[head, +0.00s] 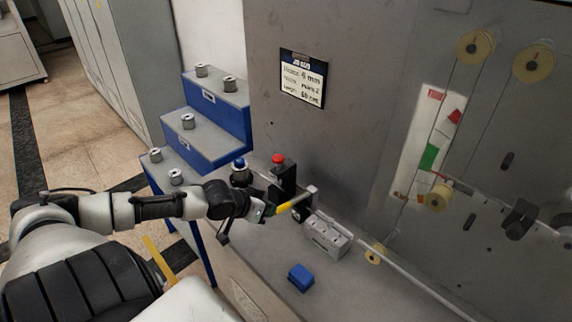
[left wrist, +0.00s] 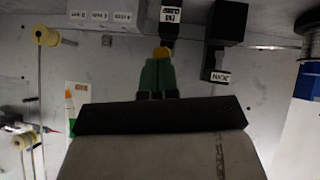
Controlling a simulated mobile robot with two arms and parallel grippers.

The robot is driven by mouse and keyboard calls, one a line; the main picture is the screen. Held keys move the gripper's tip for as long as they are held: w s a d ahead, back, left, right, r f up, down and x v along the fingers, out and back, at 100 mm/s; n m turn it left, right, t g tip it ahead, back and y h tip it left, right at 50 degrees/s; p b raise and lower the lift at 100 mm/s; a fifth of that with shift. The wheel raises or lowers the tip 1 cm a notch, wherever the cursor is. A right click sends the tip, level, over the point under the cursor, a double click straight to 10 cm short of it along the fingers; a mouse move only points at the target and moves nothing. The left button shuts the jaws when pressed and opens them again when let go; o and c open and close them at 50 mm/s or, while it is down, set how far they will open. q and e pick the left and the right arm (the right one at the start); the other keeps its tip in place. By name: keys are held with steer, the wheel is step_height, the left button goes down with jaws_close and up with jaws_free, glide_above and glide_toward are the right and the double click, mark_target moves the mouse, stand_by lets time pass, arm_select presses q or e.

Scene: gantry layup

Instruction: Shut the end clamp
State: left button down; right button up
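The end clamp is a dark unit with a grey block (head: 312,193) on the bench, low in front of the panel. A yellow lever (head: 294,202) slants from it to my left gripper (head: 268,210). In the left wrist view the green fingertips (left wrist: 157,72) are close together, with the yellow lever end (left wrist: 161,53) at their tips. They appear shut on it. The lever's far end is against a dark part in that view. My right gripper is out of view.
A red button (head: 278,158) on a black post and a blue knob (head: 239,163) stand close behind my gripper. A grey block (head: 326,236) and a blue block (head: 300,277) sit on the bench. Blue steps (head: 215,122) with several spools stand at left.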

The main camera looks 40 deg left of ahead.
arm_select(q)
steer(key=f, duration=0.3)
steer(key=shift+s+f+t, duration=0.2)
steer(key=shift+s+t, duration=0.1)
steer(key=shift+s, duration=0.05)
steer(key=shift+f, duration=0.1)
